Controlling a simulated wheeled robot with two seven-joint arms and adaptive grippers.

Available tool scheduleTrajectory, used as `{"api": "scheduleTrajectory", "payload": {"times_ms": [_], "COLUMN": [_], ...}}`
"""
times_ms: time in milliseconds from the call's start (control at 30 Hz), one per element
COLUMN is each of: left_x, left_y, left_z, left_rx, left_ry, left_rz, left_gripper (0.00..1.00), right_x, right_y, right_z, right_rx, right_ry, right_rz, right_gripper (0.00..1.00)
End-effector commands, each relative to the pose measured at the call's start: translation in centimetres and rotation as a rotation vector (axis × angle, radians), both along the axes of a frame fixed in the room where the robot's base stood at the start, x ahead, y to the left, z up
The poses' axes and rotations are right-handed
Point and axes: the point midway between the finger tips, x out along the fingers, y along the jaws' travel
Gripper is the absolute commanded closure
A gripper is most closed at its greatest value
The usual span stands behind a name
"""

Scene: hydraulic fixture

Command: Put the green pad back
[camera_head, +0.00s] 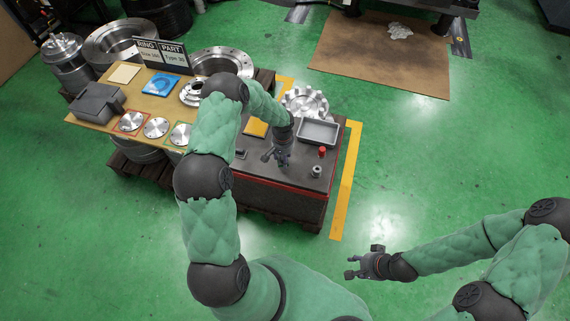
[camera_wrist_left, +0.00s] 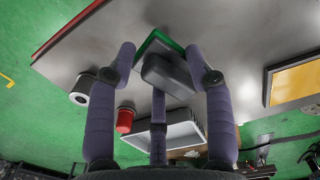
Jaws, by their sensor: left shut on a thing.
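The green pad (camera_wrist_left: 154,36) shows in the left wrist view as a green edge around a corner, behind a dark grey block (camera_wrist_left: 170,76) between my fingers. I cannot tell whether block and pad are one piece. My left gripper (camera_head: 282,156) is shut on this piece, over the grey top of the red-edged bench (camera_head: 262,178); its fingers also show in the left wrist view (camera_wrist_left: 165,62). In the head view the gripper hides the piece. I cannot tell whether the pad touches the bench top. My right gripper (camera_head: 362,264) is open and empty above the floor.
A yellow pad (camera_head: 256,128) lies left of my left gripper. A grey tray (camera_head: 318,132), a red button (camera_head: 322,152) and a small metal cylinder (camera_head: 316,171) are to its right. A wooden table (camera_head: 150,103) with metal rings adjoins at left.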

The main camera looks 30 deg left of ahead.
Motion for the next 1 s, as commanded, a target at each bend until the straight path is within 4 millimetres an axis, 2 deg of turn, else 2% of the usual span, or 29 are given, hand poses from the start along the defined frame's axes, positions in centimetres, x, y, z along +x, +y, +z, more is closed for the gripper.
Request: {"api": "scheduleTrajectory", "payload": {"times_ms": [133, 300, 733, 767, 800, 833, 1000], "left_x": [0.2, 0.1, 0.2, 0.2, 0.2, 0.2, 0.2], "left_y": [-0.9, -0.7, -0.7, -0.7, -0.7, -0.7, -0.7], "left_z": [-1.3, -3.9, -4.3, -4.2, -4.2, -4.2, -4.1], "left_rx": [-0.001, -0.001, 0.000, 0.000, 0.000, 0.000, 0.000], "left_ry": [0.001, 0.002, 0.000, 0.001, 0.001, 0.001, 0.001], "left_rz": [-0.002, 0.000, 0.000, 0.000, 0.000, 0.000, 0.000], "left_gripper": [0.85, 0.85, 0.85, 0.40, 0.29, 0.24, 0.24], "right_x": [0.0, 0.0, 0.0, 0.0, 0.0, 0.0, 0.0], "right_y": [0.0, 0.0, 0.0, 0.0, 0.0, 0.0, 0.0], "right_z": [-0.6, -2.1, -2.4, -2.3, -2.2, -2.2, -2.2], "right_rx": [0.000, 0.000, 0.000, 0.000, 0.000, 0.000, 0.000], "right_ry": [0.000, 0.000, 0.000, 0.000, 0.000, 0.000, 0.000], "right_rz": [0.000, 0.000, 0.000, 0.000, 0.000, 0.000, 0.000], "right_gripper": [0.60, 0.60, 0.60, 0.60, 0.60, 0.60, 0.60]}}
